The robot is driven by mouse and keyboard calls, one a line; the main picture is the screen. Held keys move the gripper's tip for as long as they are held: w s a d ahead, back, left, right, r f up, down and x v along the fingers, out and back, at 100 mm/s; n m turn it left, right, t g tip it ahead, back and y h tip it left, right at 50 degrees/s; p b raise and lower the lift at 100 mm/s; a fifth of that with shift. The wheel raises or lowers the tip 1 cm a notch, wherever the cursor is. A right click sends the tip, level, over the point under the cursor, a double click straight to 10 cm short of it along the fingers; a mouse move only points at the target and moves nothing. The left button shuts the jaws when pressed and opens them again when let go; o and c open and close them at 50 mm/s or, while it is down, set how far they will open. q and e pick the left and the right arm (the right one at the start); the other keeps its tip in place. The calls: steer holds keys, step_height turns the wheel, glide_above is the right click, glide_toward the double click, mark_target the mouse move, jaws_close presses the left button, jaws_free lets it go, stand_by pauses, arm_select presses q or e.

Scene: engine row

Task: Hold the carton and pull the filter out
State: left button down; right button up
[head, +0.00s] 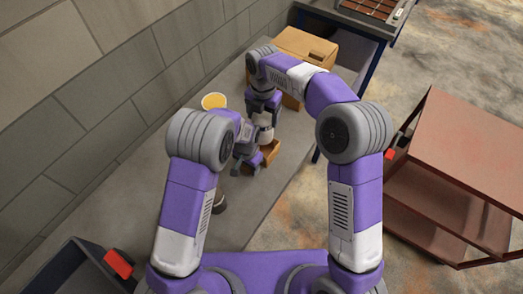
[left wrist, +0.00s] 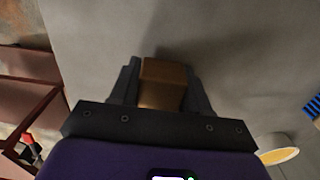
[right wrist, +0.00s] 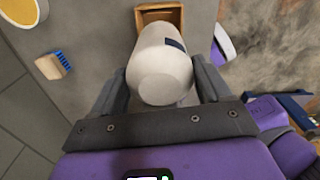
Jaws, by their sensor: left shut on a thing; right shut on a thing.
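The small brown carton (head: 270,151) stands on the grey bench; its open top (right wrist: 160,14) shows in the right wrist view. My left gripper (head: 252,158) is shut on the carton, which sits between its fingers in the left wrist view (left wrist: 162,82). The white cylindrical filter (right wrist: 160,70) has a dark blue mark and is between the fingers of my right gripper (right wrist: 160,90). My right gripper is shut on it above the carton. The filter hides part of the carton opening, and I cannot tell whether its lower end is inside.
A yellow-topped round container (head: 213,101) and a blue-bristled brush (right wrist: 58,63) are on the bench near the wall. A large cardboard box (head: 308,46) stands at the bench's far end. A reddish shelf cart (head: 465,135) is at the right. A dark bin (head: 62,272) is at lower left.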

arm_select(q)
steer(key=shift+c, duration=2.3)
jaws_free()
steer(key=shift+r, duration=0.1)
step_height(320, 180, up, 12)
steer(key=shift+f, duration=0.1)
